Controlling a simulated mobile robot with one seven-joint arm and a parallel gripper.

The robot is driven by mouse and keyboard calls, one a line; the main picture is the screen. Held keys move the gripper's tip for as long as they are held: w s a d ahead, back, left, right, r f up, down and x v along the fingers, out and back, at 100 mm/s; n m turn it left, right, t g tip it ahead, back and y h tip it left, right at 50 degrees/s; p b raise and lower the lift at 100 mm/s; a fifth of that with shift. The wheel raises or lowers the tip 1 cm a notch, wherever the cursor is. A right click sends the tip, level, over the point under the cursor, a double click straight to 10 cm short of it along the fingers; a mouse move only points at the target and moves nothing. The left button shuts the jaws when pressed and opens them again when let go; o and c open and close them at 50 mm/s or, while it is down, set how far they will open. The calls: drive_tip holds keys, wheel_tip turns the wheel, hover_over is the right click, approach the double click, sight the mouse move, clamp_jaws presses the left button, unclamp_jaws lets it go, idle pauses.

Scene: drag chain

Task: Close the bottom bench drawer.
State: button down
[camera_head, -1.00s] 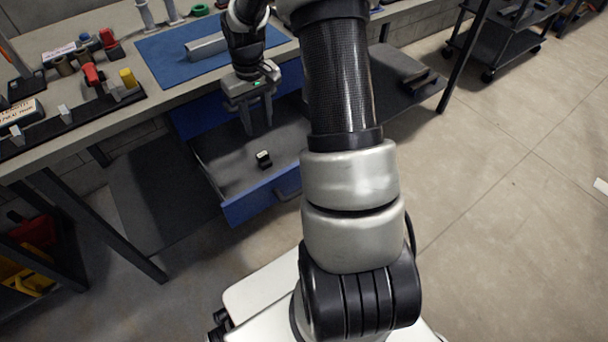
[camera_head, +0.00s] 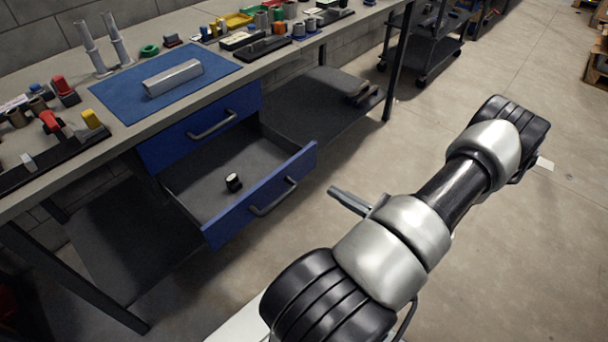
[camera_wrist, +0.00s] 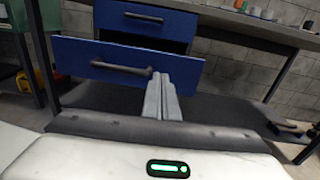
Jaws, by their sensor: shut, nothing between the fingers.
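The bottom bench drawer (camera_head: 262,196) is blue-fronted with a dark bar handle and stands pulled out under the bench. A small dark item with a pale top (camera_head: 233,182) lies inside it. The drawer front also shows in the wrist view (camera_wrist: 75,58), with its handle (camera_wrist: 120,69). My gripper (camera_head: 349,200) is outside, to the right of the drawer front in the head view, partly hidden by my arm. In the wrist view its fingers (camera_wrist: 161,98) are together and empty, pointing toward the drawer front. I cannot tell if they touch it.
The upper drawer (camera_head: 205,125) is shut above it. The bench top holds a blue mat (camera_head: 120,90) with a metal bar and several small parts. A dark lower shelf (camera_head: 325,100) lies right of the drawers. A cart (camera_head: 425,50) stands at the back.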

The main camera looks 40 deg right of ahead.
drive_tip(key=m+h, duration=0.1)
drive_tip(key=b, duration=0.2)
approach(295, 164)
drive_tip(key=w, duration=0.6)
drive_tip(key=shift+w+a+f, duration=0.15)
drive_tip(key=shift+w+a, duration=0.05)
drive_tip(key=shift+w, duration=0.05)
drive_tip(key=shift+w, duration=0.1)
